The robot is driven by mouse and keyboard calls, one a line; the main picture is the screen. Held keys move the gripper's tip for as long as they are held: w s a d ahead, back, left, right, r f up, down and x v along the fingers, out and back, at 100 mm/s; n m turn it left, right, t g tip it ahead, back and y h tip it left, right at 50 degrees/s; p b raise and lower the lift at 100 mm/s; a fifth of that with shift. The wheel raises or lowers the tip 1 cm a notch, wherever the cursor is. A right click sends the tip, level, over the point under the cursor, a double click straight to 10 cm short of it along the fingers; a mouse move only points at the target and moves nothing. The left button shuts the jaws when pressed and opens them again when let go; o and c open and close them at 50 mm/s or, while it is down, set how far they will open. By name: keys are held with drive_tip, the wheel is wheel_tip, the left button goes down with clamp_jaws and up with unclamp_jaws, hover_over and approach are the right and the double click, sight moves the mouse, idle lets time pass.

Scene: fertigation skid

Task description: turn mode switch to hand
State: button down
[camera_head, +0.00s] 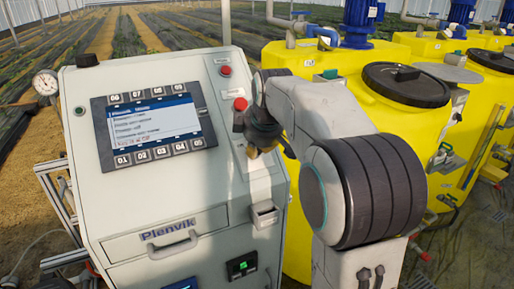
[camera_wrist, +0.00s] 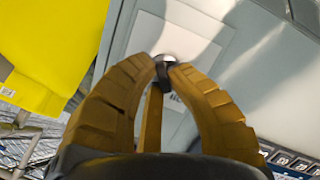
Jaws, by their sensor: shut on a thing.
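The switch's pointer and most of the lettering on the plate are hidden by the fingers. In the head view my gripper (camera_head: 256,150) is at the right strip of the grey control cabinet (camera_head: 100,210). The switch itself is hidden there behind the gripper and wrist.
A red button (camera_head: 240,104) sits just above my gripper, and another red button (camera_head: 225,70) is higher up. A screen with numbered keys (camera_head: 152,124) is to the left. A small open box (camera_head: 264,214) sticks out below. Yellow tanks (camera_head: 310,62) stand at the right.

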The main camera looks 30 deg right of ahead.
drive_tip(key=shift+m, duration=0.3)
drive_tip(key=c, duration=1.2)
unclamp_jaws()
drive_tip(key=v, duration=1.2)
